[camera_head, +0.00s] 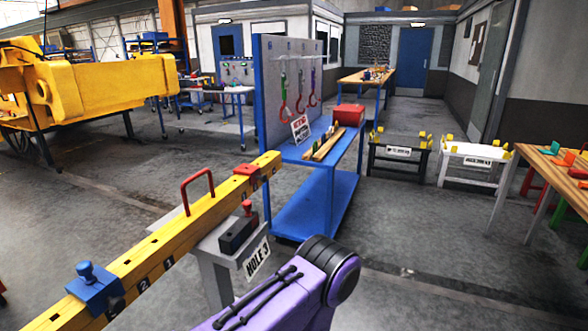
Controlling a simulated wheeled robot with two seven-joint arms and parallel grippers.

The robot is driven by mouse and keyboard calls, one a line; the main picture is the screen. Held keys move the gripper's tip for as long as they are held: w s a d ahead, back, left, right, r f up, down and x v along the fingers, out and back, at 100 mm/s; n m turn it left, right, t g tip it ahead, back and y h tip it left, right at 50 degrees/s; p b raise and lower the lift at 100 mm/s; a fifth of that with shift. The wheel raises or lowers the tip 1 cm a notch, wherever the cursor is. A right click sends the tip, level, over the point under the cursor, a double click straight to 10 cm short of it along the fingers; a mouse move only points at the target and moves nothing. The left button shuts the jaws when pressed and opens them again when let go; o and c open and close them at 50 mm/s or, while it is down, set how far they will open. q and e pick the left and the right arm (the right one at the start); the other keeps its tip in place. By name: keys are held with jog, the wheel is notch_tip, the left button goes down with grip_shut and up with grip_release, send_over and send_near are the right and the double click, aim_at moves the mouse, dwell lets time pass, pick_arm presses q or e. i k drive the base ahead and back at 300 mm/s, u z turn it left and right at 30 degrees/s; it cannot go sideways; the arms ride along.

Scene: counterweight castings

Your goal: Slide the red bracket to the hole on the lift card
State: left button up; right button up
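A long yellow beam (150,253) with printed numbers runs diagonally from the lower left. A red block-like bracket (248,169) sits on its far end. A red U-shaped handle (197,190) stands upright nearer the beam's middle. A blue bracket (95,287) with a knob sits at the near end. A white card (257,262), apparently reading HOLE 3, is on the grey stand (212,262) under the beam. The holes beneath the red bracket cannot be made out. Neither gripper is in view; only a purple arm link of mine shows at the bottom.
A dark block with a red knob (240,230) stands on the grey stand beside the beam. Beyond it is a blue bench (330,160) with a pegboard and a red box (349,115). A wooden table (545,165) stands at right. Floor between them is clear.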

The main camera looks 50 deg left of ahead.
aim_at(254, 172)
jog(key=u, duration=0.4)
jog(key=i, duration=1.2)
jog(key=u, duration=1.5)
jog(key=i, duration=0.85)
jog(key=u, duration=0.8)
